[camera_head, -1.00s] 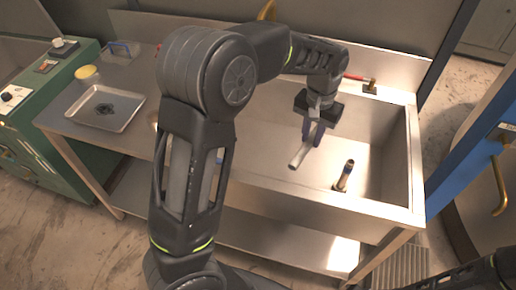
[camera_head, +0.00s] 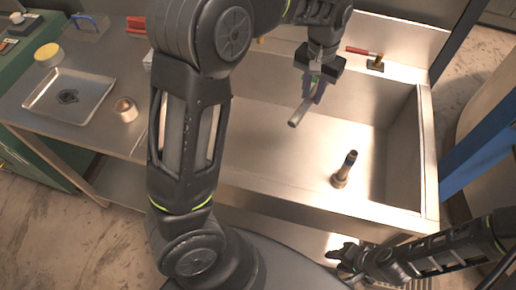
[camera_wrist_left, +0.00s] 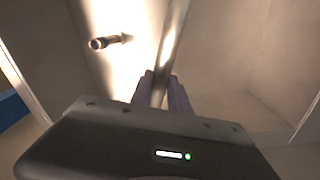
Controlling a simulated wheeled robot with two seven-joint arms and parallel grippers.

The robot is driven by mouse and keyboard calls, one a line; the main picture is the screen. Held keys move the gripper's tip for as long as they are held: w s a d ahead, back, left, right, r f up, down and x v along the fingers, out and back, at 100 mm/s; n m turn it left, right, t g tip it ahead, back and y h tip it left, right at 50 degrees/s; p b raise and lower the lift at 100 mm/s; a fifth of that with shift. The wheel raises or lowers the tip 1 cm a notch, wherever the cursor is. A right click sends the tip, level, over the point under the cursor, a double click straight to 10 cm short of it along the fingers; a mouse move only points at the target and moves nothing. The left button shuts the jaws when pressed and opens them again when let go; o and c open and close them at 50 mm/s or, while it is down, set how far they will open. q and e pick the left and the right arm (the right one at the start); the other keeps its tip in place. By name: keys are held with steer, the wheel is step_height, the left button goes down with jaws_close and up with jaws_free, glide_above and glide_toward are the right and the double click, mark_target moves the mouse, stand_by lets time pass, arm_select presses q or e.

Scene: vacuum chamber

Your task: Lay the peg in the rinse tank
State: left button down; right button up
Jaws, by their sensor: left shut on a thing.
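The peg (camera_head: 299,114) is a plain grey rod. My left gripper (camera_head: 313,90) is shut on it and holds it tilted over the rinse tank (camera_head: 262,140), a deep steel basin. In the left wrist view the peg (camera_wrist_left: 174,38) runs up between the purplish fingers of my left gripper (camera_wrist_left: 161,92). The gap between the peg's low end and the tank floor is hard to judge. My right gripper (camera_head: 343,257) is in front of the tank, low in the head view; its jaws are too small and dark to read.
A dark upright fitting (camera_head: 344,170) stands on the tank floor, right of the peg; it also shows in the wrist view (camera_wrist_left: 110,42). A red-handled tool (camera_head: 367,55) lies on the back ledge. A tray (camera_head: 70,97) and metal cup (camera_head: 126,109) stand on the left bench.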

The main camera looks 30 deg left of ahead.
arm_select(q)
step_height(320, 180, down, 7)
steer(key=b, duration=0.8)
steer(key=shift+w+b, duration=0.2)
steer(key=shift+b, duration=0.1)
steer(key=s+a+f+m+b, duration=0.5)
steer(key=s+a+f, duration=0.7)
steer(key=f, duration=0.3)
steer(key=shift+a+f+m, duration=0.15)
steer(key=shift+a+m, duration=0.15)
steer(key=shift+a, duration=0.55)
steer(key=shift+f+b, duration=0.4)
steer(key=shift+f, duration=2.75)
